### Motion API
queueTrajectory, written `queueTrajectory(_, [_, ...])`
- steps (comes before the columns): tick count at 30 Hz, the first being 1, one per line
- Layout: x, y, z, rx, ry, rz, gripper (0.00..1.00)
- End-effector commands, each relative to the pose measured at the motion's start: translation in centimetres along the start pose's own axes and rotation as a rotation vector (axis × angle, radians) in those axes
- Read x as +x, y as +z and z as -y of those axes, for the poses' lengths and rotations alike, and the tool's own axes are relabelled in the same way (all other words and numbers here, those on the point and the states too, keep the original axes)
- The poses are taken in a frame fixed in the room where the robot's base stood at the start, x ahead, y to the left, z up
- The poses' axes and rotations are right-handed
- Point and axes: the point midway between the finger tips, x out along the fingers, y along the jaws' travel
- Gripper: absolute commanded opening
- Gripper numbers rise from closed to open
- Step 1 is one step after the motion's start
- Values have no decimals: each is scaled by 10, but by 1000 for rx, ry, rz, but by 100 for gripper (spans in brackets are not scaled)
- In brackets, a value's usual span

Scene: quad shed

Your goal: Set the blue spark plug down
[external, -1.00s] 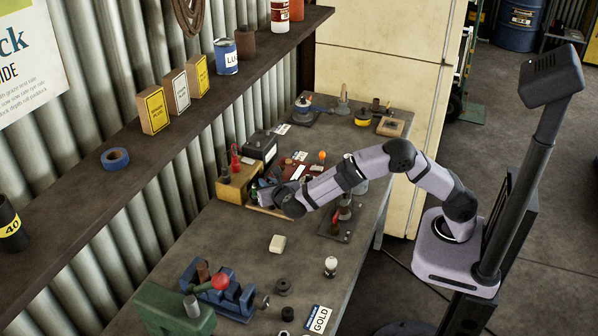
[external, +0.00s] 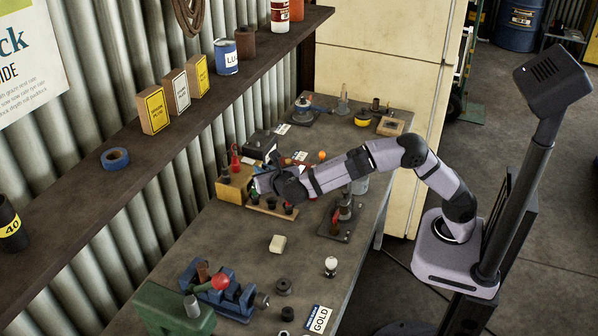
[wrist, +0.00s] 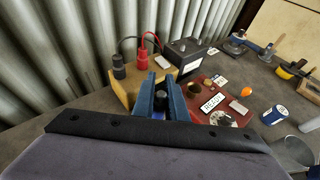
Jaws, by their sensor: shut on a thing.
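In the wrist view my gripper (wrist: 161,97) is shut, its two blue-grey fingers standing close on either side of a dark-topped piece. A little blue shows low between the fingers, which fits the blue spark plug (wrist: 158,115); most of it is hidden. The gripper is in front of a wooden block (wrist: 128,91) and left of a red tray (wrist: 235,114). In the external view my gripper (external: 258,185) is over the bench beside the wooden block (external: 236,184). The held piece cannot be made out there, and its gap to the bench is unclear.
A dark battery (wrist: 187,53) stands behind, with red and black plugs on the wooden block. The red tray carries a white label (wrist: 212,103). A low board with several dark pieces (external: 272,210) lies beside my gripper.

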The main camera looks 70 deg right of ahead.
Motion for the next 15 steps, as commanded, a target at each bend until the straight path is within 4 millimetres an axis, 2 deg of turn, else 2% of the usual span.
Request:
queueTrajectory(9, [-93, -44, -66, -81, 187, -2, 0])
queueTrajectory(15, [-147, -74, -93, -125, 289, -4, 0])
